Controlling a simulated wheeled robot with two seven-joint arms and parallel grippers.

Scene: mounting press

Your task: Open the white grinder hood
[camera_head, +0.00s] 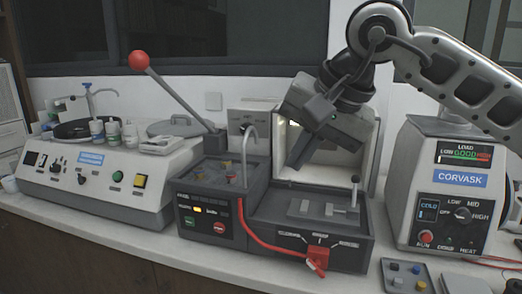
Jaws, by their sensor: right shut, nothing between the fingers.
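The white grinder hood (372,150) stands upright at the rear of a grey machine base (310,250), tilted back, with its pale hollow inside facing me. The bed in front of it is uncovered and shows a small clamp with an upright handle (354,190). My right gripper (296,160) comes in from the upper right and is in front of the hood's inside, pointing down and left. Its fingers are shut with nothing between them. It hides the hood's upper middle, and I cannot tell whether it touches the hood. My left gripper is not in view.
A red-knobbed lever (139,61) rises left of the hood. A bent metal pipe (247,150) and a red hose (262,240) are close by. The CORVASK machine (462,180) stands right, a polisher (95,185) left. A small tray (405,277) lies at the front right.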

